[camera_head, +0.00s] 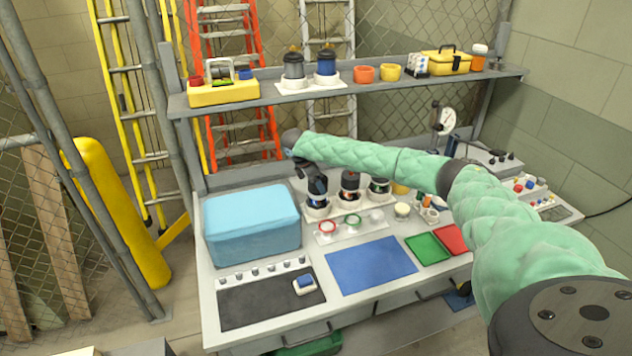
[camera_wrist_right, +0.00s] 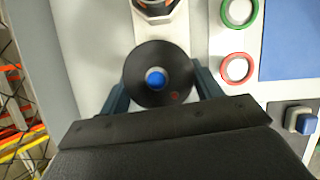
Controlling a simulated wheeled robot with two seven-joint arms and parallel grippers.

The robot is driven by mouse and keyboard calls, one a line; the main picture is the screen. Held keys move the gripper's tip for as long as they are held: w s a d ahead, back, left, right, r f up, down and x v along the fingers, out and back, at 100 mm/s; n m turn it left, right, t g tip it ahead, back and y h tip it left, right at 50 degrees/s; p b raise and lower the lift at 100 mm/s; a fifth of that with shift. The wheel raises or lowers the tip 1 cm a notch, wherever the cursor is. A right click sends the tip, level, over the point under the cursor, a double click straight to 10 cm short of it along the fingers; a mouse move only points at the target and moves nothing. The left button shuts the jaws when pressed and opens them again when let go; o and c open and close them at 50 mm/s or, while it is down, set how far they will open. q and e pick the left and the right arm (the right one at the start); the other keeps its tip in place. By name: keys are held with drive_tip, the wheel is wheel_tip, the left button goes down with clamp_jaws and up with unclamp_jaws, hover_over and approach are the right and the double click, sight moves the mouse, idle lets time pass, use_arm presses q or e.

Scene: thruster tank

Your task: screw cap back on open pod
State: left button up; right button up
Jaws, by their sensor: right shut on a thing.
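Three pods stand in a row in white bases at the back of the bench: a left pod (camera_head: 318,203), a middle pod (camera_head: 350,186) and a right pod (camera_head: 379,187). My right gripper (camera_head: 317,185) reaches down at the left pod from above. In the right wrist view my right gripper (camera_wrist_right: 157,92) is shut on a round black cap (camera_wrist_right: 157,58) with a blue centre, one finger on each side. The cap hides what is under it, so I cannot tell whether it touches the pod. A neighbouring pod (camera_wrist_right: 155,8) shows at the top edge. My left gripper is not in view.
A blue box (camera_head: 252,240) stands left of the pods. A red ring (camera_head: 327,227) and a green ring (camera_head: 353,221) lie in front of them. A blue mat (camera_head: 371,265) is clear. The shelf (camera_head: 440,78) above holds two capped pods.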

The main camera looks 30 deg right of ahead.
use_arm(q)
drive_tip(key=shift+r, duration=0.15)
use_arm(e)
drive_tip(key=shift+f, duration=0.45)
idle(0.4)
drive_tip(key=o, duration=1.1)
drive_tip(key=shift+c, duration=0.2)
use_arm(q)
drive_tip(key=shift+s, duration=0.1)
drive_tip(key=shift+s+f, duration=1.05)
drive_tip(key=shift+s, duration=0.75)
use_arm(e)
drive_tip(key=b+v, duration=0.3)
drive_tip(key=v, duration=0.3)
drive_tip(key=shift+a+r, duration=0.1)
drive_tip(key=shift+r, duration=0.05)
drive_tip(key=shift+a+r, duration=0.25)
drive_tip(key=shift+r, duration=0.45)
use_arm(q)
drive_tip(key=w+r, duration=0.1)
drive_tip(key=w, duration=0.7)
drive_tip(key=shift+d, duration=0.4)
